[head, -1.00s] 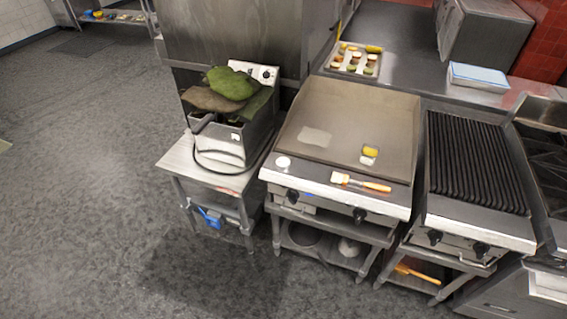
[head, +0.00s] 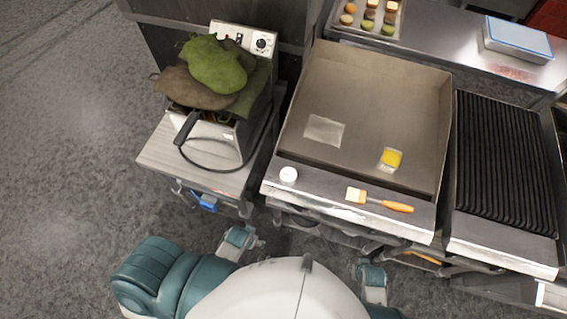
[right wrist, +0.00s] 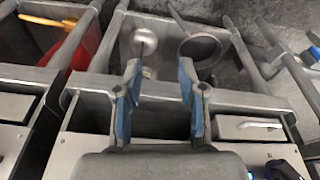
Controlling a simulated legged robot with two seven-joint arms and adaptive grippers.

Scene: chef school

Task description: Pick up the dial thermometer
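A small round white object (head: 289,175), which looks like the dial thermometer, lies on the front ledge of the griddle (head: 330,85), at its left end. The part of my left arm near the gripper (head: 254,243) shows in the head view below the ledge, apart from the round object; its fingers are too small to read. My right gripper (right wrist: 160,68) shows in the right wrist view with its two blue-padded fingers spread and nothing between them. It faces a metal stand, and the thermometer is not visible in that view.
A brush with an orange handle (head: 385,204) lies on the ledge to the right. A yellow item (head: 391,159) is on the griddle plate. A fryer (head: 215,140) covered by green and brown mitts (head: 215,65) stands left. A ribbed grill (head: 505,165) stands right.

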